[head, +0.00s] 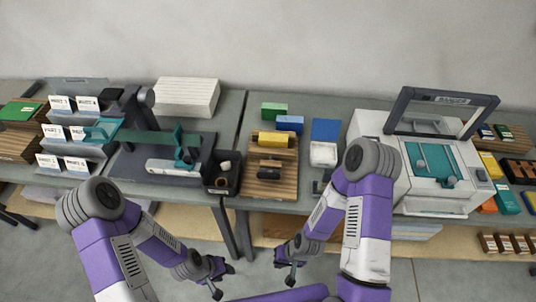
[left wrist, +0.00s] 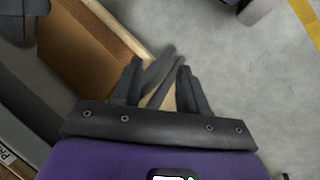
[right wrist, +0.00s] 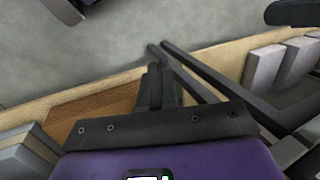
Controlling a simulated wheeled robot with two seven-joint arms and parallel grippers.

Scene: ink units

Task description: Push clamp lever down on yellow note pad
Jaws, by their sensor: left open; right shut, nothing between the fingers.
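A dark grey bench device (head: 130,168) with an upright teal lever (head: 178,142) stands on the left table; a white strip lies along its front. It may be the clamp, but I cannot tell. A yellow block (head: 278,139) lies on a wooden board in the middle, and a yellow pad (head: 489,165) is at the far right; which is the note pad is unclear. My left gripper (head: 221,281) is open and empty, low in front of the tables; its fingers show apart in the left wrist view (left wrist: 160,85). My right gripper (head: 286,272) is shut and empty beside it.
A dark tray (head: 222,182) with small items stands right of the device. A white machine with a raised frame (head: 440,98) occupies the right table. Card stands (head: 75,133) fill the left end. The floor in front (head: 420,280) is clear; table legs stand near my grippers.

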